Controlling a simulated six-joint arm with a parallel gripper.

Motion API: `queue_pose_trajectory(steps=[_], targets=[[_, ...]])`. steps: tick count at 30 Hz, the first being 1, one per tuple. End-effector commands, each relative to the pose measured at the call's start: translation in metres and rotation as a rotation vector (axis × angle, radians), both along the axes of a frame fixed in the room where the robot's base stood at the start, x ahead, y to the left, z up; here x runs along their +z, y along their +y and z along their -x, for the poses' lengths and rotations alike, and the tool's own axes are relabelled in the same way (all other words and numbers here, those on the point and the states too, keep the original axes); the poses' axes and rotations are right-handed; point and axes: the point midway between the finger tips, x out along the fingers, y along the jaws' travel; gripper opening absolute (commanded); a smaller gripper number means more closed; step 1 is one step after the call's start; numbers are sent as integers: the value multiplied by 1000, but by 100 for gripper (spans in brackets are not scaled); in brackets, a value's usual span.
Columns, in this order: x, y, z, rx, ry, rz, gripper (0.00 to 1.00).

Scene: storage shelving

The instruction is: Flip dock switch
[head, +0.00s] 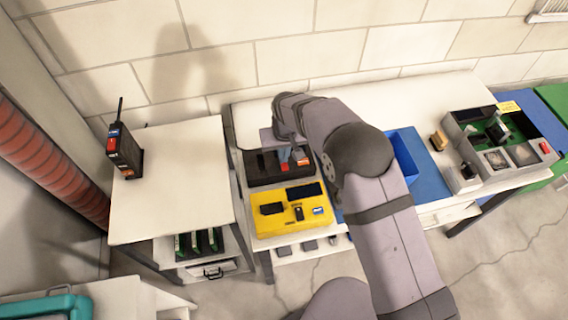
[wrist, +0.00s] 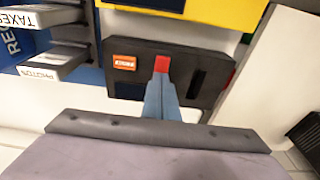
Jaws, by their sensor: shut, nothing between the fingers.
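The dock (head: 262,168) is a dark, flat box at the left end of the long bench, behind a yellow panel. It fills the upper middle of the wrist view (wrist: 137,52), with an orange label (wrist: 124,62), a dark slot and a red part (wrist: 221,76) at its right edge. My gripper (wrist: 161,76) is shut and empty, its slim grey-blue fingers reaching over the dock's face. A small red patch (wrist: 162,64) shows right at the fingertips; I cannot tell whether it is the switch or whether they touch. In the head view my gripper (head: 299,157) is over the dock's right part.
The yellow panel (head: 268,223) lies in front of the dock. A blue bin (head: 404,157) and a grey device tray (head: 463,127) stand farther right. A radio (head: 123,152) stands on the left white table (head: 180,200). File boxes (wrist: 52,62) show left in the wrist view.

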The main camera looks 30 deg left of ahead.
Motion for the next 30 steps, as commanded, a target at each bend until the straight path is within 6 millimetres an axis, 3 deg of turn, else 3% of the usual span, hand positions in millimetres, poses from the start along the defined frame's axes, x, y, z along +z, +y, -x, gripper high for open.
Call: queue_pose_trajectory(steps=[8,30], targets=[[2,-2,2,0,5,6,0],[56,-1,1,0,4,4,0]])
